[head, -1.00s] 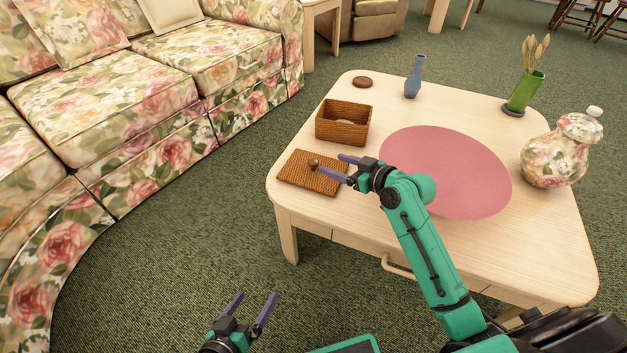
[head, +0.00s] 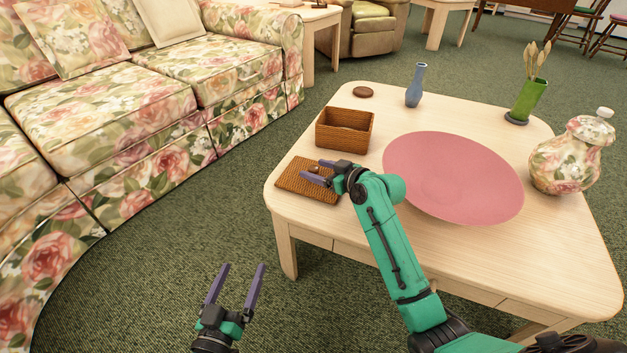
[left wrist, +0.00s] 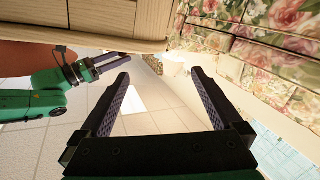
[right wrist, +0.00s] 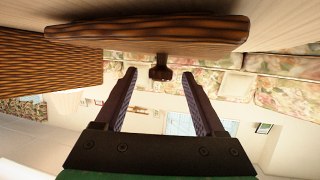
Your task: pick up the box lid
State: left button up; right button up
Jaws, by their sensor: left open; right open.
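The box lid (head: 306,188) is a flat brown woven rectangle with a small dark knob on top. It lies on the coffee table near its left front corner. My right gripper (head: 310,172) is open, with its fingers at the knob above the lid. In the right wrist view the lid (right wrist: 150,32) and its knob (right wrist: 160,72) show, the knob between and just beyond the open fingertips (right wrist: 168,75). My left gripper (head: 239,268) is open and empty, low over the carpet in front of the table. It also shows open in the left wrist view (left wrist: 160,78).
The open woven box (head: 344,142) stands just behind the lid. A large pink round dish (head: 455,180) is right of my right arm. A dark disc (head: 363,92), blue vase (head: 415,86), green vase (head: 527,100) and floral jar (head: 570,155) stand farther off. A floral sofa (head: 150,110) is left.

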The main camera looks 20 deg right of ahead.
grip_shut()
jog(key=shift+r, duration=0.1)
dwell(0.3)
